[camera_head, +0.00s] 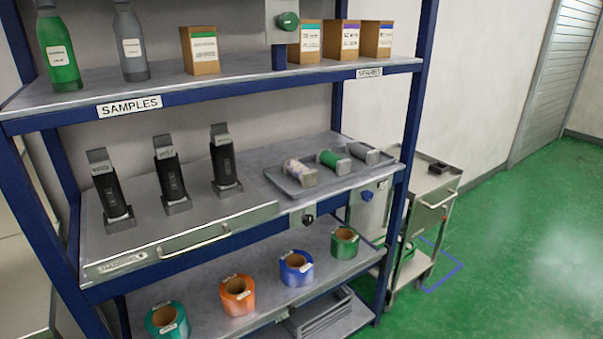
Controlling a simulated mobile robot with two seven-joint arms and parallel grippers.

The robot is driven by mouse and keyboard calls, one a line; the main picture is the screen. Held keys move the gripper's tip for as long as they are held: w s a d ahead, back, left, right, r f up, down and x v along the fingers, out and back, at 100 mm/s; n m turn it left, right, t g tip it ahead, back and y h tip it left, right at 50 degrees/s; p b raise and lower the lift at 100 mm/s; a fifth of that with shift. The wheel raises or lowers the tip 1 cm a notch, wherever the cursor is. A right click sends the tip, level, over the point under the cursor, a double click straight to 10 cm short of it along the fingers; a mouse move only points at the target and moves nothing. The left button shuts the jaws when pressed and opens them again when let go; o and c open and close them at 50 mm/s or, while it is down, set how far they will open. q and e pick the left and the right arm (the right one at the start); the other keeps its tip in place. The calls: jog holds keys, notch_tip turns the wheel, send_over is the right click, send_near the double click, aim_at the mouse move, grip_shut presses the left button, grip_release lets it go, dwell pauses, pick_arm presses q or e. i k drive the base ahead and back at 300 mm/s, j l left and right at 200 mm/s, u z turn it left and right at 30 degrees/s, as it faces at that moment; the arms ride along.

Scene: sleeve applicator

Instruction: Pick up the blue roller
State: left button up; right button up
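A blue roll (296,268) with a tan core and a white label stands on the lower shelf, between an orange roll (237,295) and a green roll (344,243). On the middle shelf, a grey tray (284,184) holds three small rollers lying down: a mottled whitish one (299,172), a green one (335,162) and a grey one (365,153). None of these three looks plainly blue. Neither of my grippers is in view.
A teal roll (167,320) stands at the lower left. Three black devices (171,181) stand on the middle shelf above a drawer handle (194,243). Bottles and boxes (201,50) fill the top shelf. A metal cart (429,190) stands right of the rack; green floor (530,240) beyond is clear.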

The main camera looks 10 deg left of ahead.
aim_at(308, 177)
jog(key=i+l, duration=0.1)
jog(key=i, duration=0.75)
jog(key=j+u, duration=0.05)
